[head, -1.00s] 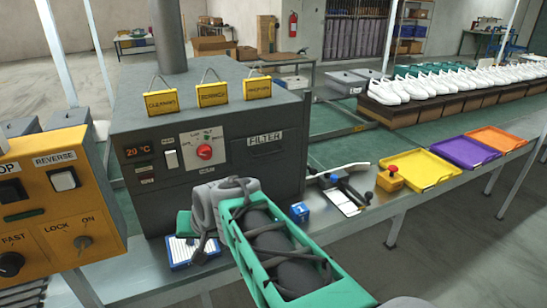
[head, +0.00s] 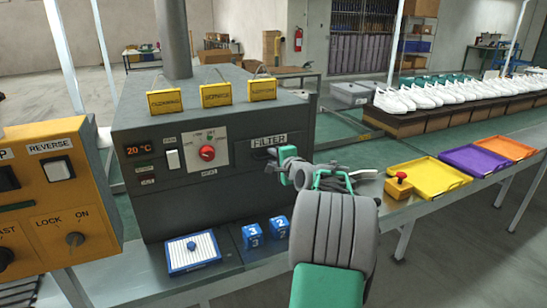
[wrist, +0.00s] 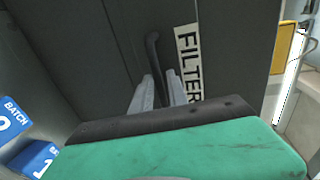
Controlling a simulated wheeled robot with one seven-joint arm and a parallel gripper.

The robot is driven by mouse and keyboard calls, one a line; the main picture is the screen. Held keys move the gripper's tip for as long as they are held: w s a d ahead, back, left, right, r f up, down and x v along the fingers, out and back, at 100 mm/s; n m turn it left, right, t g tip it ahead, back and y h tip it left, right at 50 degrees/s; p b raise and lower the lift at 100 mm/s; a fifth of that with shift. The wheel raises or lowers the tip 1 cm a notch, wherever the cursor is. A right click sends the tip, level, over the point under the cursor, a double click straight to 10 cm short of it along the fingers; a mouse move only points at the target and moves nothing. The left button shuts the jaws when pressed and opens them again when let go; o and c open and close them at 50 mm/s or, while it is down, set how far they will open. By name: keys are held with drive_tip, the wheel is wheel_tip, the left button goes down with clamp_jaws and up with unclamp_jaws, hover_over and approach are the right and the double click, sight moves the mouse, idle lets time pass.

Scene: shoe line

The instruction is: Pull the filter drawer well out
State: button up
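The filter drawer (head: 258,152) is in the front of the dark grey machine, under the FILTER label (head: 268,140), and looks shut. In the wrist view the label (wrist: 188,62) stands beside the drawer's dark bar handle (wrist: 153,50). My gripper (wrist: 160,76) is at the handle, one pale finger on each side of it. The fingers are apart, with some gap seen beside the bar, so it looks open around the handle. In the head view my gripper (head: 284,160) is in front of the drawer's right part and hides the handle.
Blue batch cubes (head: 252,236) and a blue-white box (head: 193,252) stand on the bench below. A red button on a yellow base (head: 399,186) and a yellow tray (head: 428,180) are to the right. Tags (head: 216,93) stand on the machine. The orange control panel (head: 55,210) is at left.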

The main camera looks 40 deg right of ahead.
drive_tip(key=shift+c, duration=0.6)
clamp_jaws()
idle(0.8)
